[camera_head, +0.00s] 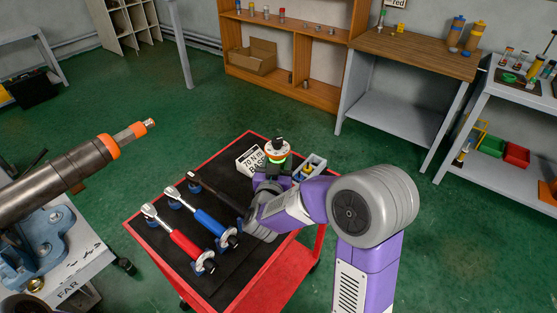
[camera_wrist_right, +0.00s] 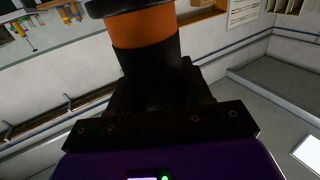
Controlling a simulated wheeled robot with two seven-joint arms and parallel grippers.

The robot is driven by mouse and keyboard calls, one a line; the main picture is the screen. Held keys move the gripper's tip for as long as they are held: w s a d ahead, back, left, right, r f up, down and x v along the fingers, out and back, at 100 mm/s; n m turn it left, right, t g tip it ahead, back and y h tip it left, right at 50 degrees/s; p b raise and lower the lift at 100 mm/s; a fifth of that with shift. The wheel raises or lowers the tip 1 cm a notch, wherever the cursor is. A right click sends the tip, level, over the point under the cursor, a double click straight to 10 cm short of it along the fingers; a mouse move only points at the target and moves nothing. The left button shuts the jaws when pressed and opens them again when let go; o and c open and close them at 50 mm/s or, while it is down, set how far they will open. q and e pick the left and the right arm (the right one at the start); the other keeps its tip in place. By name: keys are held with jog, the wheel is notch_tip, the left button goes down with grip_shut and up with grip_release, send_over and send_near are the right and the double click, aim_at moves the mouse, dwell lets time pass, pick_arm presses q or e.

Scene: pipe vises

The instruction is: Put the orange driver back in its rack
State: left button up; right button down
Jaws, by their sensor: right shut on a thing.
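The orange driver (camera_head: 277,157), with a dark top knob, a pale cap and an orange band, stands roughly upright above the far part of the red cart. My right gripper (camera_head: 271,178) is shut on it. In the right wrist view the driver's orange band (camera_wrist_right: 143,28) and black body fill the space between the jaws (camera_wrist_right: 160,95). Its lower end is hidden by my gripper and arm. A small grey rack (camera_head: 316,163) with blue and yellow items stands just right of the driver; I cannot tell whether it is the driver's own rack. My left gripper is not in view.
The cart's black mat (camera_head: 160,188) carries a red wrench (camera_head: 178,236), a blue wrench (camera_head: 202,213) and a dark bar (camera_head: 217,193) in cradles. A white 70 N.m sign (camera_head: 251,160) stands close left of the driver. A pipe with an orange end (camera_head: 75,170) juts in from the left.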

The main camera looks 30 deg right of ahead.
jog(key=shift+c, duration=2.1)
grip_release()
jog(key=shift+f, duration=0.15)
jog(key=p+v, duration=0.1)
jog(key=v, duration=0.6)
jog(key=shift+s+a, duration=0.2)
